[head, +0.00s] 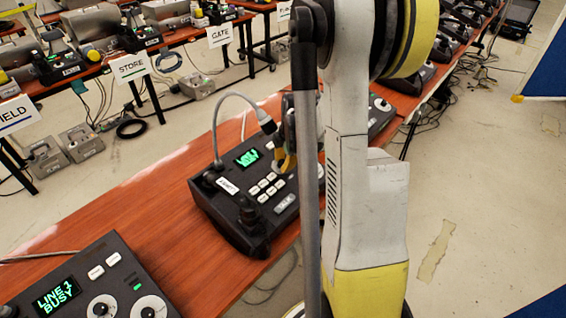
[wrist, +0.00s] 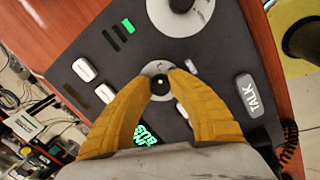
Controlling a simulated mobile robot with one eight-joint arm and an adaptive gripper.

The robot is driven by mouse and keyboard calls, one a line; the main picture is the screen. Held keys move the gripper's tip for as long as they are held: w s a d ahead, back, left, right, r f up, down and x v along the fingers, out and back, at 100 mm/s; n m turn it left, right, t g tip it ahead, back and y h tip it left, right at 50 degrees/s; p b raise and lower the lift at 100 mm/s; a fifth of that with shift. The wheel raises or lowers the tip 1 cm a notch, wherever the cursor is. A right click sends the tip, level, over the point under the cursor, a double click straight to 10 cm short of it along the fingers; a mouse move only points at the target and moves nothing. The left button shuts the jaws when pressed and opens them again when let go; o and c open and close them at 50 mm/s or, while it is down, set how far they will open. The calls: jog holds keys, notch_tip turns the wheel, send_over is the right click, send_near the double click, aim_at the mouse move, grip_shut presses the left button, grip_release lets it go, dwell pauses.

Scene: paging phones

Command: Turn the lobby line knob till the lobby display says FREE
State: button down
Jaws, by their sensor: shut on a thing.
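In the head view a dark paging console (head: 222,215) stands on the wooden table, with a small white label (head: 228,186) that is hard to read. Its green display (head: 249,158) is lit, but I cannot read its text. My gripper (head: 284,160) reaches down to this console from the right, its yellow fingers beside the display. In the wrist view my gripper (wrist: 160,88) is shut on a small black knob (wrist: 160,83) with a white dot, over a pale round dial plate. Green display letters (wrist: 145,134) show partly, cut off by my gripper.
A nearer console (head: 93,285) at lower left has a display reading LINE 1 BUSY (head: 56,296). The TALK button (wrist: 253,95) lies right of the knob. My arm hides part of the table.

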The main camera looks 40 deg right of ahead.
jog(key=m, duration=0.6)
jog(key=shift+s+g, duration=0.1)
jog(key=shift+g, duration=0.2)
dwell(0.4)
jog(key=c, duration=1.2)
grip_release()
